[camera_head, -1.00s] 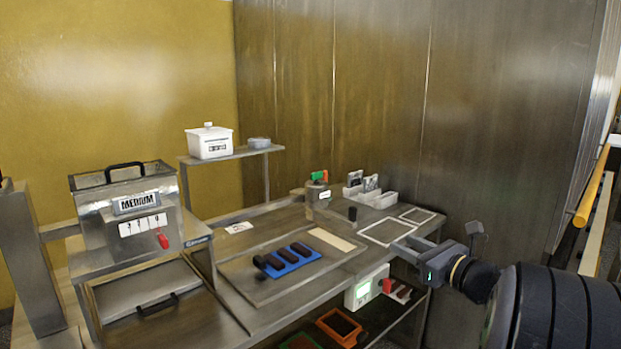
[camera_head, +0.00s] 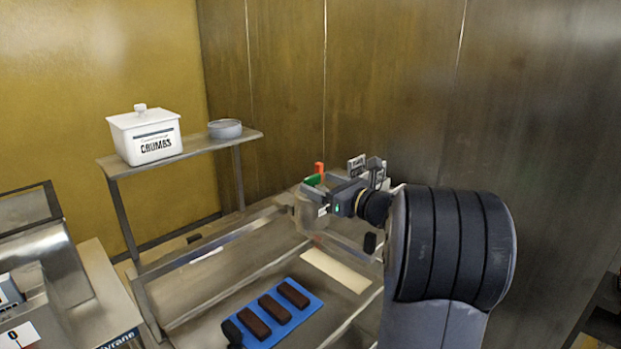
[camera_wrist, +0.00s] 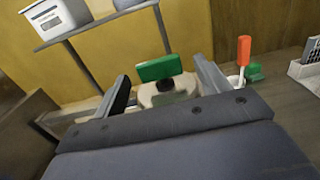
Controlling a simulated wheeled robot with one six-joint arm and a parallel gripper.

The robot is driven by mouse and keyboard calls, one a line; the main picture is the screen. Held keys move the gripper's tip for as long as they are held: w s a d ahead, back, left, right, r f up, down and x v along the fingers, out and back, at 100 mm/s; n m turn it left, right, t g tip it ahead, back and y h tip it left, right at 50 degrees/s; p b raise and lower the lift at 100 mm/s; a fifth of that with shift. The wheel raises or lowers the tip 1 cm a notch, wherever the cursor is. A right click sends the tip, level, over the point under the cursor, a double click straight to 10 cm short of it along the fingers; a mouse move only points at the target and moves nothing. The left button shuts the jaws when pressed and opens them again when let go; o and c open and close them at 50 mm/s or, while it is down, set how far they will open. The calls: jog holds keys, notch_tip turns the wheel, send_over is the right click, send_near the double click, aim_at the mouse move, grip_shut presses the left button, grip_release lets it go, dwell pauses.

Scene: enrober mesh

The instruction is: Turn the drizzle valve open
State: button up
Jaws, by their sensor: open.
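A green block (camera_wrist: 160,68), seemingly the valve's handle, tops a pale metal body (camera_wrist: 168,92) in the wrist view. In the head view the green part (camera_head: 314,180) shows small above a grey metal pot (camera_head: 308,212), partly hidden by my gripper. My gripper (camera_wrist: 161,72) is open, its two fingers on either side of the green block. I cannot tell whether they touch it. An upright orange handle (camera_wrist: 243,50) stands right of the right finger, with a smaller green piece (camera_wrist: 254,72) beside it.
A shelf (camera_head: 185,157) behind left holds a white crumbs box (camera_head: 150,135) and a grey bowl (camera_head: 225,129). Dark bars lie on a blue mat (camera_head: 257,336) on the bench. A pale strip (camera_head: 336,270) lies nearby. Card holders (camera_head: 357,166) stand just behind my gripper.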

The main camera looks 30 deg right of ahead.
aim_at(314, 181)
jog(key=shift+x, duration=1.75)
jog(key=shift+c, duration=0.5)
jog(key=c, duration=0.9)
jog(key=shift+a, duration=0.1)
